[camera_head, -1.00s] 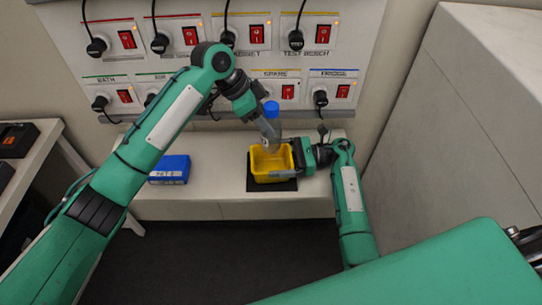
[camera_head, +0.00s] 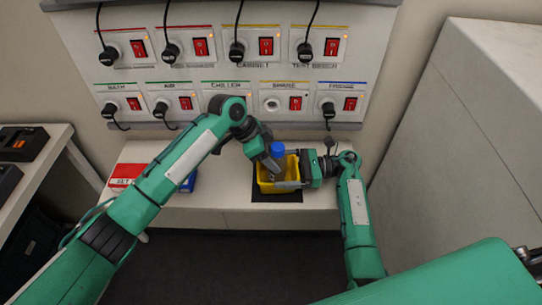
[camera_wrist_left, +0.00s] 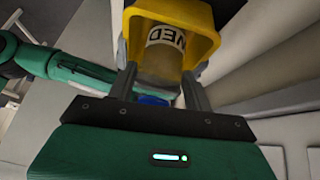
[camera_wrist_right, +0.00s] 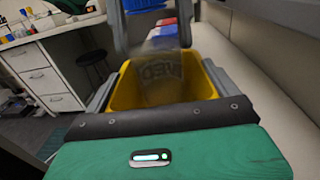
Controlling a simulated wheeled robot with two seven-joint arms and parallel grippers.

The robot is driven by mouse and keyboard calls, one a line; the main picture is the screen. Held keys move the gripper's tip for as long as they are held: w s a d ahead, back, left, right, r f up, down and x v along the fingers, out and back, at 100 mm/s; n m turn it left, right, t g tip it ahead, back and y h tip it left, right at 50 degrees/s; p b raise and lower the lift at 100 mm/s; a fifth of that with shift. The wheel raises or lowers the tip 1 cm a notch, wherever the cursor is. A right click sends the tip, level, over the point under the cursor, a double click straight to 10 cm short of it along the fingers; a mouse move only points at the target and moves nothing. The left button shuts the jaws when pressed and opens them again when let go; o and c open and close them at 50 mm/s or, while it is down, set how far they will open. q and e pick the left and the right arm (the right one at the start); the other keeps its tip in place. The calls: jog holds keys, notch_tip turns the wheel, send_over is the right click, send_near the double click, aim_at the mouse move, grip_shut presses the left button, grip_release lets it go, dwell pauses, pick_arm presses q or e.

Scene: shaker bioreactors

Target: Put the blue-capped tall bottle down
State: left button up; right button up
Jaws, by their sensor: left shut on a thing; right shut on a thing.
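The tall bottle has a blue cap (camera_head: 278,149) and a clear body with a dark-lettered label (camera_wrist_left: 172,50). My left gripper (camera_head: 272,161) is shut on it from above, near the cap; its fingers flank the bottle in the left wrist view (camera_wrist_left: 161,92). The bottle's lower part is inside a yellow bin (camera_head: 280,186), also seen in the right wrist view (camera_wrist_right: 126,92). Whether the bottle touches the bin's floor is hidden. My right gripper (camera_head: 297,170) is shut on the bin from the right, one finger along each side.
The bin stands over a black mat (camera_head: 277,197) on a white bench (camera_head: 225,203). A red box (camera_head: 124,172) and a blue box (camera_head: 188,183) lie to the left, partly behind my left arm. A panel of switches and plugs (camera_head: 230,60) rises behind.

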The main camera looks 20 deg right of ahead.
pick_arm(q)
jog(key=o, duration=1.1)
jog(key=shift+f, duration=0.1)
jog(key=v, duration=1.2)
